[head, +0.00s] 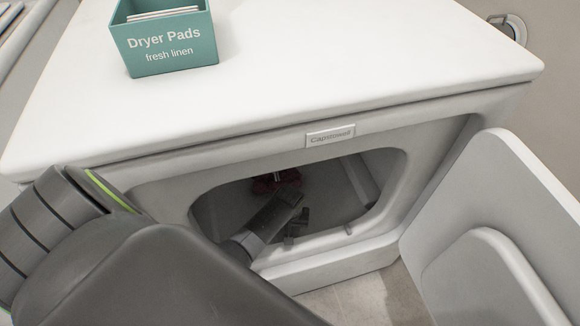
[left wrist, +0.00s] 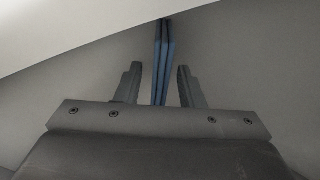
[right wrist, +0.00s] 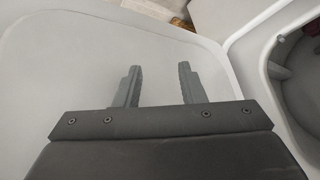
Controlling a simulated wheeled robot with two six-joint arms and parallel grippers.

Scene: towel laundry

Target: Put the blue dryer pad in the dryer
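The blue dryer pad (left wrist: 163,62) shows in the left wrist view as narrow upright blue strips between the fingers of my left gripper (left wrist: 160,85). Grey gaps show on both sides of it, and its lower end is hidden behind the gripper body. In the head view my left gripper (head: 296,226) is at the dryer opening; the pad cannot be made out there. The dryer (head: 165,183) has its door (head: 490,225) open to the right. My right gripper (right wrist: 158,85) is open and empty before a pale panel in the right wrist view.
A teal box labelled Dryer Pads (head: 165,52) stands on the white dryer top, with pale edges showing inside. A dark red item (head: 276,182) lies deeper in the dryer. My left arm covers the lower left of the head view.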

